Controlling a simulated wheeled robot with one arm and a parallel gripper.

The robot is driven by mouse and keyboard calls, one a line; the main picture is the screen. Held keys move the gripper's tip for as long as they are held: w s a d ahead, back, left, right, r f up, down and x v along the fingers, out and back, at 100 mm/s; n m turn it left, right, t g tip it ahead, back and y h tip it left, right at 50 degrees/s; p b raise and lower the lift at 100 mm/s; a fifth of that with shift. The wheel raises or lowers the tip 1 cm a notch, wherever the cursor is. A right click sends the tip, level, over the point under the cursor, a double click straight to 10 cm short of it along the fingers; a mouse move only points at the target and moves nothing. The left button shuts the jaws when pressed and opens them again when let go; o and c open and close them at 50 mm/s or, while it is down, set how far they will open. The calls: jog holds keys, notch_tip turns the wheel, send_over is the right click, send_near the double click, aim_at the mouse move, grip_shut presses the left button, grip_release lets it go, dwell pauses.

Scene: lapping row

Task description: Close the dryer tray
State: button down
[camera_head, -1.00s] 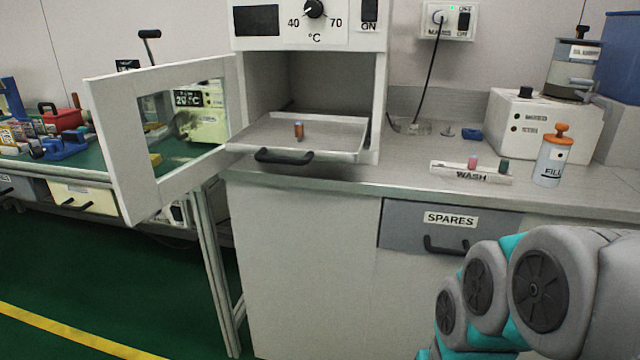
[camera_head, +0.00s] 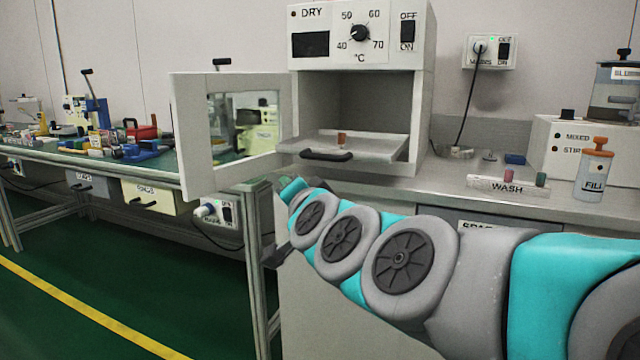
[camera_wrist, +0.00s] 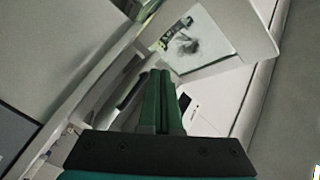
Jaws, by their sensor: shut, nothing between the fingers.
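The dryer (camera_head: 425,60) is a white box with a dial, standing on the bench. Its door (camera_head: 190,140), with a window, hangs open to the left. The pale tray (camera_head: 385,150) sticks out of the chamber's front, with a dark handle (camera_head: 327,156) on its front edge. A small brown cylinder (camera_head: 342,138) stands on the tray. My gripper (camera_wrist: 160,75) has green fingers pressed together, with nothing between them. In the head view my arm reaches below and in front of the tray. The door's window also shows in the wrist view (camera_wrist: 198,38), beyond the fingertips.
A WASH rack (camera_head: 505,190) with small cylinders and a FILL bottle (camera_head: 594,170) stand right of the dryer. A white box (camera_head: 560,150) is behind them. A second bench (camera_head: 100,165) with coloured items is at the left. The green floor before it is clear.

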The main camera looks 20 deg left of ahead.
aim_at(352, 144)
jog(key=w+m+t+h+b, duration=0.2)
jog(key=w+m+h, duration=0.2)
jog(key=m, duration=0.1)
jog(key=w+m+t+h+b, duration=0.2)
jog(key=w+m+h+b, duration=0.1)
jog(key=w+m+h, duration=0.1)
jog(key=w+m+t+h+b, duration=0.2)
jog(key=w+m+h+b, duration=0.1)
jog(key=m, duration=0.4)
jog(key=shift+w+d+r+h, duration=0.2)
jog(key=shift+w+h, duration=0.45)
jog(key=shift+h, duration=0.15)
jog(key=shift+w+r, duration=0.1)
jog(key=shift+w, duration=0.1)
jog(key=w+p, duration=0.5)
jog(key=w, duration=0.3)
jog(key=w+d+p, duration=0.1)
jog(key=w+p, duration=0.5)
jog(key=w, duration=0.2)
jog(key=w+d+p, duration=0.1)
jog(key=w+p, duration=0.5)
jog(key=w, duration=0.1)
jog(key=shift+w+r, duration=0.15)
jog(key=shift+w, duration=0.25)
jog(key=shift+r+t, duration=0.15)
jog(key=shift+t, duration=0.15)
